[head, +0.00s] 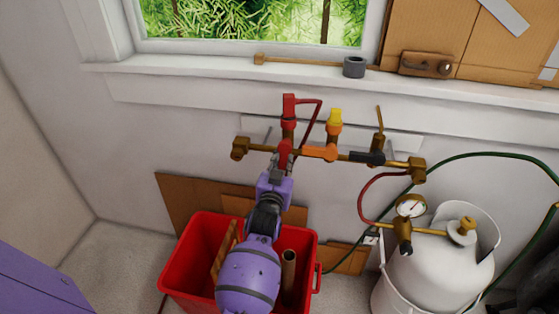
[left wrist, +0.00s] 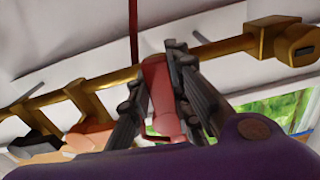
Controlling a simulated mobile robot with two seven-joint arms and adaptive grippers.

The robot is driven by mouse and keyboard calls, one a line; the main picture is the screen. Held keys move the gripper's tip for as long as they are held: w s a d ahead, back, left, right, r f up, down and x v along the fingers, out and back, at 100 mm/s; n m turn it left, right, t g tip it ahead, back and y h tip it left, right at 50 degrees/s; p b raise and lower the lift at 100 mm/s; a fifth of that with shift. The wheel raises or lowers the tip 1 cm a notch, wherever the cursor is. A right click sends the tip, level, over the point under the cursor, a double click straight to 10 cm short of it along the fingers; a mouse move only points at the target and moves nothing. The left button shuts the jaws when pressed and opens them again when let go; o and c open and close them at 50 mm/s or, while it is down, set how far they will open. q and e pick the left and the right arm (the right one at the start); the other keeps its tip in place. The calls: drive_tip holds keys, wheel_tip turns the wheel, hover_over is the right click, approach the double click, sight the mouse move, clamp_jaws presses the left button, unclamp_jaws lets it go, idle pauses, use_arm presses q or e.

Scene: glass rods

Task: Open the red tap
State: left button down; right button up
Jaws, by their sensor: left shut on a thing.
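The red tap's handle (head: 285,150) hangs at the left part of a brass pipe manifold (head: 402,163) on the wall below the window. My left gripper (head: 281,166) reaches up from below and is shut on the red handle. In the left wrist view the red handle (left wrist: 158,85) lies between the two dark fingers of my left gripper (left wrist: 161,72), with the brass pipe (left wrist: 95,85) behind it. An orange tap handle (head: 320,153) and a black tap handle (head: 368,158) sit farther right on the pipe. My right gripper is out of view.
A red bin (head: 185,262) with boards and a tube stands below my left arm. A white gas tank (head: 440,275) with a gauge (head: 410,206) and a green hose (head: 480,154) is at the right. The window sill (head: 200,68) runs above the manifold.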

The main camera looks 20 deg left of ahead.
use_arm(q)
drive_tip(key=shift+w+d+n, duration=0.1)
drive_tip(key=shift+d+n, duration=0.15)
drive_tip(key=shift+n, duration=0.25)
drive_tip(key=c, duration=1.6)
unclamp_jaws()
drive_tip(key=v, duration=1.2)
drive_tip(key=shift+f, duration=0.1)
